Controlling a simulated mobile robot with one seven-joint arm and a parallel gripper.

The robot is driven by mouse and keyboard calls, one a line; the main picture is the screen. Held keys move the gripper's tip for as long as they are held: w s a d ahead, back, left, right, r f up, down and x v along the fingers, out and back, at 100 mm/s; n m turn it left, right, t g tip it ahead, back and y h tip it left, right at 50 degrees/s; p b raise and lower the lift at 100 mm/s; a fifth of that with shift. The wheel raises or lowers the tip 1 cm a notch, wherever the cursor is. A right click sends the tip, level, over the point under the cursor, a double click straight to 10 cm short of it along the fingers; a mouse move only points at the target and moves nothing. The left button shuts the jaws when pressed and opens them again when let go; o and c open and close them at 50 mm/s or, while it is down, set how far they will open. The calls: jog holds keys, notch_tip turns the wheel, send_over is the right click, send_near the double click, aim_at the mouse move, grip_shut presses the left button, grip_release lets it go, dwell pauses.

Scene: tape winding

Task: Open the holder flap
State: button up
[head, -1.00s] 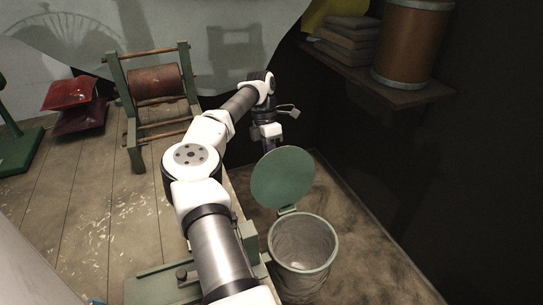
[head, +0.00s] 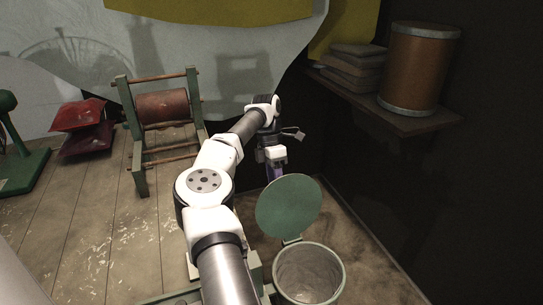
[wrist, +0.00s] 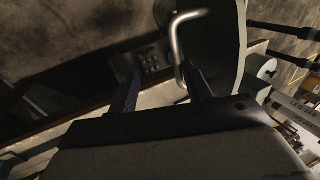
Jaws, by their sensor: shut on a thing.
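The holder flap (head: 288,207) is a round green disc. It stands raised at the back of a round, green-rimmed holder (head: 344,270), whose mouth is open and whose inside looks pale. My gripper (head: 275,173) is just behind the flap's upper left edge, pointing down, with its tips partly hidden by the flap. In the wrist view a bent metal handle (wrist: 176,42) lies beside the flap (wrist: 222,40), between my dark fingers (wrist: 163,88). My gripper is shut on this handle, though the exact contact is dark and hard to see.
A green-framed stand with a brown roller (head: 163,106) is at the left. Red packets (head: 88,130) lie on the planked surface further left. A wall shelf (head: 395,118) at the right carries a brown drum (head: 415,70) and stacked slabs. The dark floor right of the holder is clear.

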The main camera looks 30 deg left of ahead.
jog(key=v, duration=0.6)
jog(key=p+v, duration=0.1)
jog(key=v, duration=0.3)
jog(key=shift+s, duration=0.25)
jog(key=p+v, duration=0.2)
jog(key=p, duration=0.2)
jog(key=shift+r, duration=0.1)
jog(key=shift+s, duration=0.1)
